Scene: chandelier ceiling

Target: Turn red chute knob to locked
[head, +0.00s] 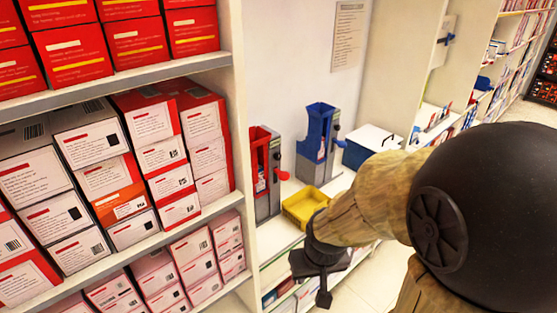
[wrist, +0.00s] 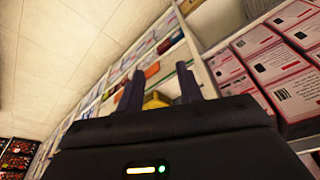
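The red chute (head: 262,165) stands on the white counter in the head view. Its round red knob (head: 282,175) sticks out from its right side, on a short arm. The knob's locked or unlocked state cannot be told. My gripper (head: 324,290) hangs in front of the counter, lower and to the right of the knob, well apart from it. In the wrist view my gripper (wrist: 159,85) has its two dark fingers spread with nothing held between them. The knob cannot be made out in the wrist view.
A blue chute (head: 317,145) with a blue knob (head: 336,130) stands right of the red one. A yellow tray (head: 305,207) sits in front of them. A blue and white box (head: 370,145) is further right. Shelves of boxes (head: 100,135) fill the left.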

